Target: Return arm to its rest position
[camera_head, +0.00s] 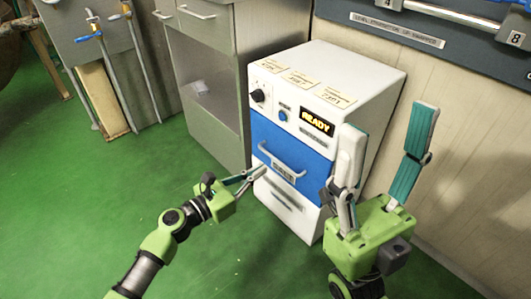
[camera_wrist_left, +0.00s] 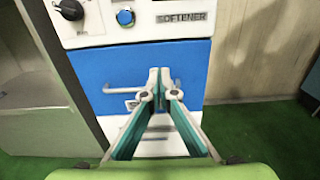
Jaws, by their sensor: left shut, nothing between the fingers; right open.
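My left gripper (camera_head: 254,172) is in front of the white and blue machine, near the left part of its lower front. Its fingers are together with nothing between them, as the left wrist view (camera_wrist_left: 159,82) also shows. My right gripper (camera_head: 388,134) is at the right of the head view, fingers pointing up and spread wide, empty. It hides part of the machine's right side. The machine (camera_head: 375,80) has a blue drawer (camera_head: 262,135) with a grey handle, and a white drawer (camera_head: 290,212) below. Both drawers look shut. The left wrist view shows the blue drawer (camera_wrist_left: 185,60) behind the fingers.
A grey cabinet (camera_head: 210,85) stands left of the machine. A panel with blue-handled pipes (camera_head: 95,30) is at the far left. A wall (camera_head: 465,150) stands behind on the right. The green floor (camera_head: 60,200) at left is clear.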

